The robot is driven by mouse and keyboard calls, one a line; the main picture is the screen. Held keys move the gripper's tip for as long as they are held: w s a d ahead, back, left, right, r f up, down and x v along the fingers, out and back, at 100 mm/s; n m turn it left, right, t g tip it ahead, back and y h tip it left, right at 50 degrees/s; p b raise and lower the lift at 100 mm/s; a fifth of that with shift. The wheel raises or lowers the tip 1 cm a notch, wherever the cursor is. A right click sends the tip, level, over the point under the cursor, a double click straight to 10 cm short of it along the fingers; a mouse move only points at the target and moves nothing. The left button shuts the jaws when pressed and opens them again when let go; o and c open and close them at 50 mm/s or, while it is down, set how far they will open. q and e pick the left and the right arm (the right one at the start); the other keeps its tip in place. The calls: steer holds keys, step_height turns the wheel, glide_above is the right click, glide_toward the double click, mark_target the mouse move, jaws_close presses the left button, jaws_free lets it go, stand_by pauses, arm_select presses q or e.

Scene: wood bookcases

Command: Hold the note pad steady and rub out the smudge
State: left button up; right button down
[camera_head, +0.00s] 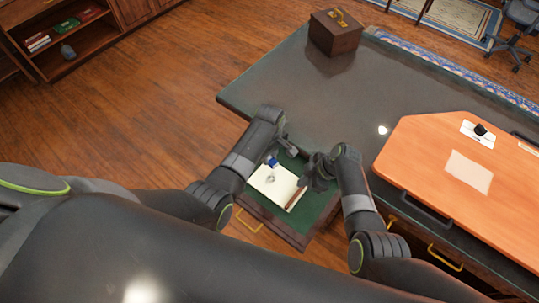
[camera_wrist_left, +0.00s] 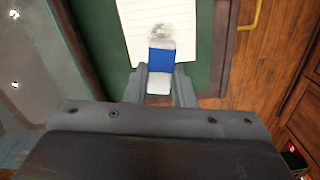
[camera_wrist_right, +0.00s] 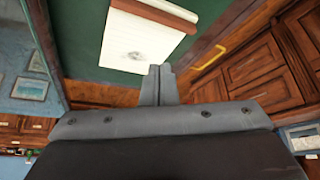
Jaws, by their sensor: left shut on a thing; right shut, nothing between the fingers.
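The note pad (camera_head: 281,190), cream with a brown bound edge, lies in an open green-lined drawer (camera_head: 311,218). A grey smudge (camera_wrist_left: 162,32) marks its page; it also shows in the right wrist view (camera_wrist_right: 136,55). My left gripper (camera_wrist_left: 160,84) is shut on a white eraser with a blue sleeve (camera_wrist_left: 161,60). The eraser's far end is at the smudge's near edge in the left wrist view; I cannot tell whether it touches. My right gripper (camera_wrist_right: 160,72) is shut and empty, by the pad's edge; contact is unclear. In the head view it is near the brown edge (camera_head: 296,199).
The dark desk top (camera_head: 330,105) borders the drawer. A brown box (camera_head: 335,32) stands at its far corner. An orange board (camera_head: 420,150) with papers covers the right side. A brass handle (camera_head: 249,221) is on the drawer front. The desk's middle is mostly clear.

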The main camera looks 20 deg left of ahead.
steer(key=v, duration=1)
